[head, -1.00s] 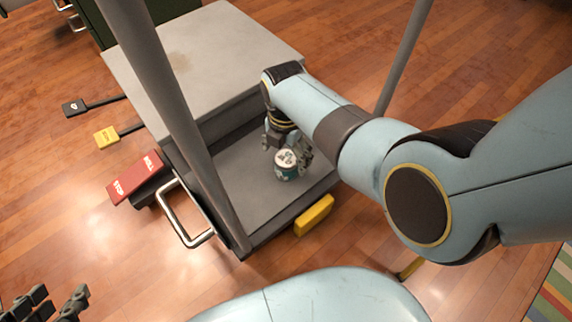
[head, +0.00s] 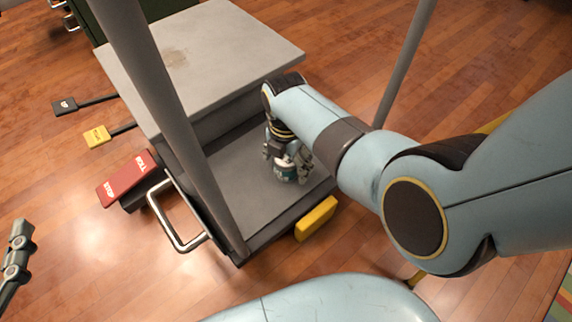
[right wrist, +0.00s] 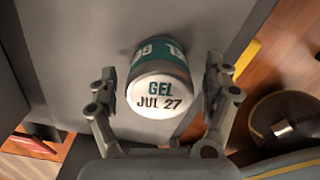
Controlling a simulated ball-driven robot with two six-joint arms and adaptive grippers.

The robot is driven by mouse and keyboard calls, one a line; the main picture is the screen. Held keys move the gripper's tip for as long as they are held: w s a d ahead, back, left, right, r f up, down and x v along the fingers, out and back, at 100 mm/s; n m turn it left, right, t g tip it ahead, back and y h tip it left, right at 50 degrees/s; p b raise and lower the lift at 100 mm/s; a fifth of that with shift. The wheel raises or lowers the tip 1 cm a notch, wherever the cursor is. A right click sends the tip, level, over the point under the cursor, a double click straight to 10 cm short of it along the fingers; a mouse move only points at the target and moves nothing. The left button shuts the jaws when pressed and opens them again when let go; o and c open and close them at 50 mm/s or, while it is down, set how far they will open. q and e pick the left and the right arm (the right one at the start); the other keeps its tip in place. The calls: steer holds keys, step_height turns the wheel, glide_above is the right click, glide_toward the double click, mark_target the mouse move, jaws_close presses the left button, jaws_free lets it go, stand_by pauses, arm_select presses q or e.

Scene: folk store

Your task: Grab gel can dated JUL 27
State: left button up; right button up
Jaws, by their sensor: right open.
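In the head view the can (head: 286,172) is partly covered by the right gripper (head: 287,158). A part of my left gripper (head: 17,258) shows at the left edge; its jaws cannot be judged.
The can's low grey platform (head: 238,180) has a raised grey block (head: 205,50) behind it. A metal handle (head: 178,232), a red pedal (head: 127,180), a yellow pedal (head: 97,136) and a yellow block (head: 316,218) surround it. A grey post (head: 165,110) stands in front.

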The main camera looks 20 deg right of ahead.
steer(key=c, duration=1.4)
steer(key=shift+o, duration=0.2)
